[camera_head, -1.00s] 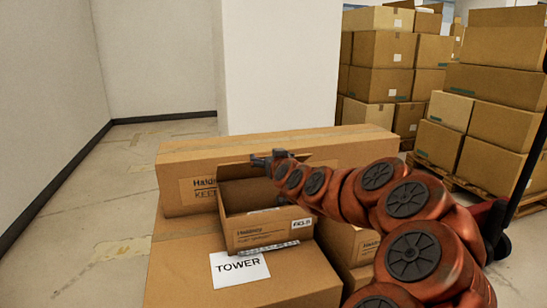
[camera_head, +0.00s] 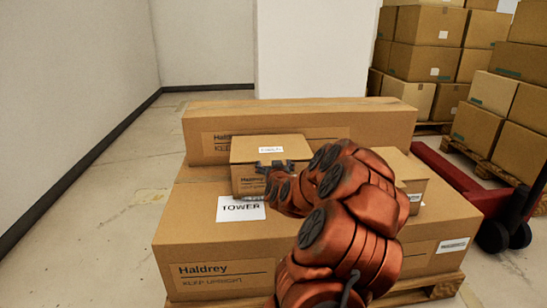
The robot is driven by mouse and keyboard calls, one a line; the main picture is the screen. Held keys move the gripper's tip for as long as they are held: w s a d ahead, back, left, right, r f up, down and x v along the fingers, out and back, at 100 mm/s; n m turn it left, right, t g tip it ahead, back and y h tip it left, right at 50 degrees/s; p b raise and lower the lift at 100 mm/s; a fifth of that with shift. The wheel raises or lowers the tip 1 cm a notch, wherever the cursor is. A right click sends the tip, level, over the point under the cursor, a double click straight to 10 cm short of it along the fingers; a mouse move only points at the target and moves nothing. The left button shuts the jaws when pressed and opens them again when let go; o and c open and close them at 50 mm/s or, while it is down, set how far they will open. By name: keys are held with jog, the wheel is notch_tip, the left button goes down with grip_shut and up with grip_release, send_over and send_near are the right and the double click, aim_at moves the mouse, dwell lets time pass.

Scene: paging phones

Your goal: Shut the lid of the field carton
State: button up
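The small brown field carton (camera_head: 247,178) sits on a large carton, left of my arm. Its top (camera_head: 243,150) looks flat and shut, with a small white label (camera_head: 271,149) near the back; the label's text is too small to read surely. My gripper (camera_head: 275,165) is at the carton's front upper edge, over part of its top and front. Contact is unclear from this angle. The fingers are small and dark, and I cannot tell whether they are open. My arm hides the carton's right front.
A large carton (camera_head: 215,250) beneath bears a white TOWER sheet (camera_head: 240,208). A long carton (camera_head: 350,115) stands behind. Another small carton (camera_head: 412,178) is right, partly behind my arm. A red pallet jack (camera_head: 470,185) and stacked cartons (camera_head: 420,60) stand right. Left floor is clear.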

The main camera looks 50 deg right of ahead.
jog(key=shift+s+f, duration=0.1)
jog(key=shift+f, duration=1)
jog(key=shift+s+d+f, duration=0.1)
jog(key=shift+s+f, duration=0.05)
jog(key=o, duration=1.3)
jog(key=shift+r, duration=0.25)
jog(key=shift+v, duration=3.65)
